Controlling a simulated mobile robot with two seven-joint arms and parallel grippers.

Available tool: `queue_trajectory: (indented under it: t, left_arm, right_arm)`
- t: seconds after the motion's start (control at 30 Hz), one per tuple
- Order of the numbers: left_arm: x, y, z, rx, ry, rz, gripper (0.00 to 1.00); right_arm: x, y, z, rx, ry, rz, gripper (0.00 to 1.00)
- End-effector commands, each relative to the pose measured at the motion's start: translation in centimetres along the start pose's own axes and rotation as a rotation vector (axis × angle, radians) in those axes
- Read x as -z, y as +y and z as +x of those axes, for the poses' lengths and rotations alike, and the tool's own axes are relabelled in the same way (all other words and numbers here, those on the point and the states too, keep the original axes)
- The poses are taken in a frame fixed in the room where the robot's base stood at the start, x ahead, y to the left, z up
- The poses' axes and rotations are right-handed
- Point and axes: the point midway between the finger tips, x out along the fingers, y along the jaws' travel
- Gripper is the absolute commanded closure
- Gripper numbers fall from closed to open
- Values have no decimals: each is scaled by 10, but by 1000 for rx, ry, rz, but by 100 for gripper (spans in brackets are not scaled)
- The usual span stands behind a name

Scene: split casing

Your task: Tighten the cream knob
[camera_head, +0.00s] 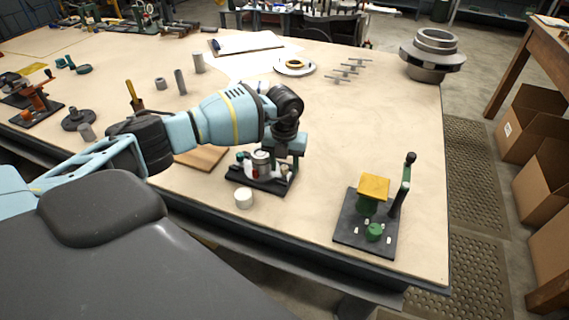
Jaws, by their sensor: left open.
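A small cream-white round piece (244,198) stands on the table just in front of a black base plate (244,178). It is the only clearly cream, knob-like thing I see; whether it is the cream knob I cannot tell. On the base plate stand a grey cylinder (262,162) and small red and white parts, partly hidden. My left arm reaches over from the left, and its gripper (270,168) points down over this base plate, open, close to the grey cylinder. Whether the fingers touch anything there I cannot tell. My right gripper is not in view.
A second black base (347,238) at the right front carries a yellow-topped block (374,187), a green knob (375,232) and an upright lever (405,180). The right middle of the table is clear.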

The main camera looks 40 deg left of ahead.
Motion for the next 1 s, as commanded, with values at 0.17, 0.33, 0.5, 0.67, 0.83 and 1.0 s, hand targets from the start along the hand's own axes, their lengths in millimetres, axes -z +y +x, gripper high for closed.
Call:
queue_trajectory:
  t: [0.17,0.33,0.5,0.67,0.83,1.0]
  left_arm:
    - [0,0,0,0,0,0,64]
    - [0,0,0,0,0,0,86]
    - [0,0,0,0,0,1,100]
    - [0,0,-1,1,0,16,100]
    - [0,0,-1,1,0,72,100]
    - [0,0,-1,1,0,185,100]
  right_arm:
    - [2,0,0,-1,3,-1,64]
    - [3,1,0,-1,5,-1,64]
    - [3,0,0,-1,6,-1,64]
    - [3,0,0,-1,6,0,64]
    - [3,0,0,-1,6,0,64]
    - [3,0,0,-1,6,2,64]
